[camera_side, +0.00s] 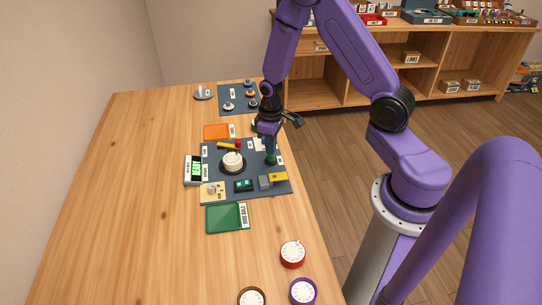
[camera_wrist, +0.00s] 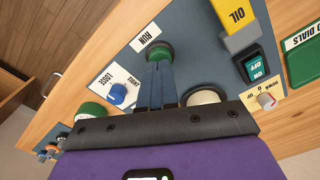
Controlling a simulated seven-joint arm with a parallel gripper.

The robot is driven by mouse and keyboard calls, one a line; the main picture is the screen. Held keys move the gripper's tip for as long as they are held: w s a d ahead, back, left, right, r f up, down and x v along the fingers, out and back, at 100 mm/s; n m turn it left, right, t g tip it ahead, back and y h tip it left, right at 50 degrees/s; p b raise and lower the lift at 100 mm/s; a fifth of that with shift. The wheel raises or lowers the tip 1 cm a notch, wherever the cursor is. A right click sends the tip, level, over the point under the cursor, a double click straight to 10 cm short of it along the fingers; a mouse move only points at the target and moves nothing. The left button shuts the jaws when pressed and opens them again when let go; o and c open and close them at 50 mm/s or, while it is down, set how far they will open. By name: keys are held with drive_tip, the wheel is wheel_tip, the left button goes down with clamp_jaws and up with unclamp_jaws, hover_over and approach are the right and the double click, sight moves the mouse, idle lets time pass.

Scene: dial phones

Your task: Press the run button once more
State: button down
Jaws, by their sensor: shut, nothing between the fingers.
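The green run button (camera_wrist: 160,53) sits in a dark round collar beside its white RUN label (camera_wrist: 145,34) in the wrist view. In the side view the button (camera_side: 271,160) is near the right edge of the dark panel (camera_side: 222,148). My gripper (camera_wrist: 160,66) is shut and empty. Its fingertips overlap the near edge of the button in the wrist view. In the side view my gripper (camera_side: 270,152) is pointed down right over the button. I cannot tell whether the tips touch it. The fingers hide part of the button and collar.
A blue knob (camera_wrist: 117,94) with a LOOSE label, a yellow OIL block (camera_wrist: 240,22) and an ON/OFF switch (camera_wrist: 257,69) surround the button. A white dial (camera_side: 232,161) sits mid-panel. A lit green display (camera_side: 195,169) stands at left. A green tray (camera_side: 223,218) lies in front.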

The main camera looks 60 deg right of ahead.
sight(271, 156)
drive_tip(key=shift+f, duration=1.05)
drive_tip(key=shift+r, duration=0.1)
idle(0.3)
wheel_tip(271, 156, up, 13)
idle(1.5)
idle(0.3)
drive_tip(key=s+a+r+n, duration=0.55)
drive_tip(key=s+a, duration=0.45)
drive_tip(key=a, duration=0.2)
drive_tip(key=s+a+r+n, duration=0.1)
drive_tip(key=s+n, duration=0.1)
drive_tip(key=s, duration=0.5)
drive_tip(key=s+r+n, duration=0.2)
drive_tip(key=s, duration=0.5)
drive_tip(key=shift+s+a, duration=0.35)
drive_tip(key=shift+a, duration=0.05)
